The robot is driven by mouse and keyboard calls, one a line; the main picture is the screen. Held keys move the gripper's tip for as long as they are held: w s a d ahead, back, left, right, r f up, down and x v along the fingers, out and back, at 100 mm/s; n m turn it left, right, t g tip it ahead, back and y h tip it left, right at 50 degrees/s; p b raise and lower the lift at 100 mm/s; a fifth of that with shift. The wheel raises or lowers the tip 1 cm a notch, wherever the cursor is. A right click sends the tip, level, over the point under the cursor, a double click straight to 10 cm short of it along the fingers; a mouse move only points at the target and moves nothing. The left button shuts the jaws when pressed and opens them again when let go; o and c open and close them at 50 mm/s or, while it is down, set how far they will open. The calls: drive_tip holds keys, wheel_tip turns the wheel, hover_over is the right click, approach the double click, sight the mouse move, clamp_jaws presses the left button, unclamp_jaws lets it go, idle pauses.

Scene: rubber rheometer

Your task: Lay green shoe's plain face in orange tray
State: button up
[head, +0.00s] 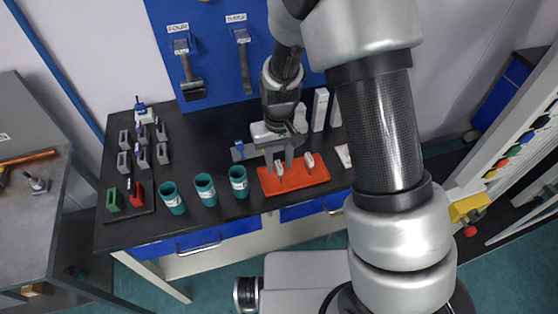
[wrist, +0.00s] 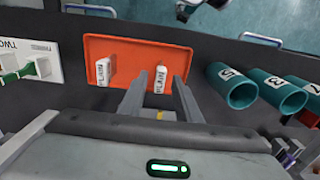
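The orange tray (head: 311,184) lies on the dark bench, and it also shows in the wrist view (wrist: 126,43). Two small white labelled pieces stand in it, a left one (head: 281,168) and a right one (head: 309,160). A green block (head: 113,199) stands at the far left of the bench. Another green piece (wrist: 12,76) lies at the left edge of the wrist view, partly cut off. I cannot tell which of these is the green shoe. My gripper (head: 280,160) is open and empty over the tray. Its fingers (wrist: 160,98) straddle the line of sight to one white piece.
Three teal cups (head: 205,189) stand left of the tray. White upright blocks (head: 320,109) stand behind the tray. A white card (wrist: 32,62) lies beside the tray.

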wheel_tip(320, 180, up, 12)
wheel_tip(320, 180, up, 13)
drive_tip(key=m+t, duration=0.2)
drive_tip(key=t, duration=0.1)
hover_over(279, 165)
drive_tip(key=s+d, duration=0.6)
drive_tip(key=d, duration=0.1)
drive_tip(key=s+d+r+m+t, duration=0.1)
drive_tip(key=s+d+r, duration=0.4)
drive_tip(key=s, duration=0.5)
drive_tip(key=shift+s+d+r+t, duration=0.15)
drive_tip(key=shift+s+d+t, duration=0.25)
drive_tip(key=shift+t, duration=0.4)
drive_tip(key=shift+w, duration=0.1)
